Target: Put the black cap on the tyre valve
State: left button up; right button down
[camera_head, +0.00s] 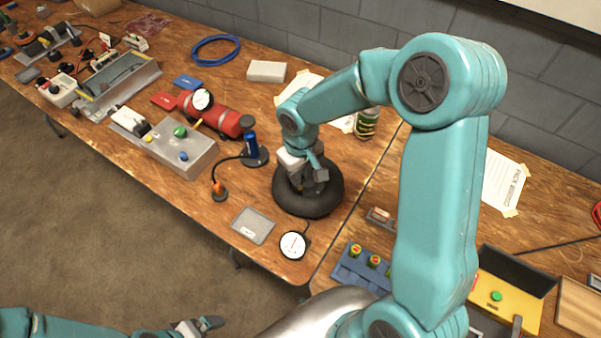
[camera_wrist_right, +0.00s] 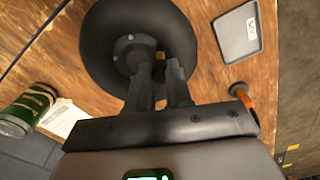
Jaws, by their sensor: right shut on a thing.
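The black tyre (camera_head: 322,204) lies flat on the wooden table; it also shows in the wrist view (camera_wrist_right: 97,45), with a grey hub in its middle. My right gripper (camera_head: 305,184) points down over the tyre's hub. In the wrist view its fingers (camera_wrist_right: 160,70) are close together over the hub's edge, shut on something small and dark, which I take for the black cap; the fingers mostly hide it. A small yellow spot shows just beyond the fingertips; I cannot tell whether it is the valve. My left gripper (camera_head: 203,325) is at the bottom edge, away from the table; its opening is unclear.
A grey tray (camera_head: 253,225) and a round gauge (camera_head: 293,245) lie in front of the tyre. A blue pump (camera_head: 251,147) with an orange-ended hose stands left of it. A green can (camera_head: 367,124) stands behind. A blue battery holder (camera_head: 357,268) is at front right.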

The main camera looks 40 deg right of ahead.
jog(key=shift+f+b, duration=1.25)
jog(key=shift+f, duration=0.15)
jog(key=c, duration=0.9)
grip_release()
jog(key=shift+c, duration=0.2)
notch_tip(320, 180, up, 16)
jog(key=shift+r+p, duration=0.2)
jog(key=shift+p, duration=0.2)
